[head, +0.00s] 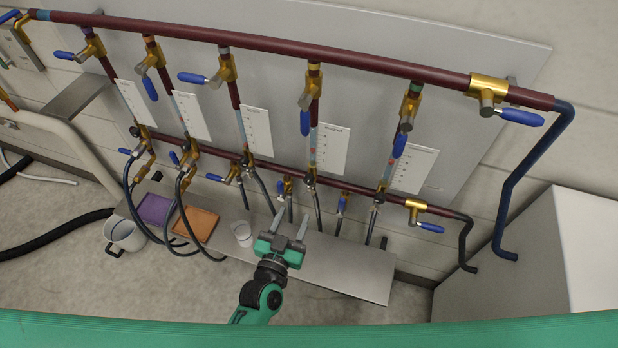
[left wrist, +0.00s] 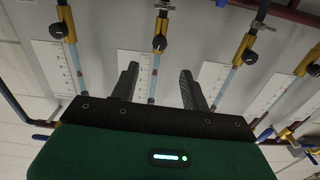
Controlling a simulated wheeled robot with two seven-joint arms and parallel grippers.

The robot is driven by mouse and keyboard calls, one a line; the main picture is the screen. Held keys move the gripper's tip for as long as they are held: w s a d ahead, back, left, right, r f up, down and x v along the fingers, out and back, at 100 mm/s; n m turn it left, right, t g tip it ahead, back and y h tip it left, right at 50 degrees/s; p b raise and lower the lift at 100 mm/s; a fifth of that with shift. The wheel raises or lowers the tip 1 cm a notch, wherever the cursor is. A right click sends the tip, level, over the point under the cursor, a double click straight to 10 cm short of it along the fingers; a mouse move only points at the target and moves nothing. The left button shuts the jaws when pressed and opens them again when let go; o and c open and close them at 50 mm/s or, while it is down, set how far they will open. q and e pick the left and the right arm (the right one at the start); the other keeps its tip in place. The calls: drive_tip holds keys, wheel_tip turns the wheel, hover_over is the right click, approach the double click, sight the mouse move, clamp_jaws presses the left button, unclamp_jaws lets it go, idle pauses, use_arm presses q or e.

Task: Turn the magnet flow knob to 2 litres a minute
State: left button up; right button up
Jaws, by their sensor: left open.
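Several flow tubes with white scale cards hang on a grey panel. The small heading on the fourth card from the left (head: 333,148) seems to read magnet. Its black knob (head: 309,180) sits at the foot of its tube; I take it to be the knob (left wrist: 159,42) at top centre of the left wrist view. My left gripper (head: 292,220) is open and empty, below and a little left of that knob, apart from it. In the left wrist view the fingers (left wrist: 159,72) point toward the panel, either side of that tube. The scale reading is too small to tell.
Similar black knobs and blue-handled brass valves (head: 305,122) crowd both sides. Dark hoses (head: 317,208) hang below. A pale cabinet (head: 520,265) stands at right.

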sight(308, 182)
use_arm(q)
drive_tip(key=p+x, duration=0.1)
drive_tip(key=x, duration=1.1)
drive_tip(key=shift+w+d+f, duration=0.1)
drive_tip(key=shift+w, duration=0.05)
drive_tip(key=shift+w+d, duration=0.15)
drive_tip(key=shift+w, duration=0.35)
drive_tip(key=shift+c, duration=0.5)
drive_tip(key=c, duration=0.9)
use_arm(e)
drive_tip(key=shift+s+d+r, duration=0.2)
drive_tip(key=shift+s+r, duration=0.3)
drive_tip(key=shift+s, duration=0.05)
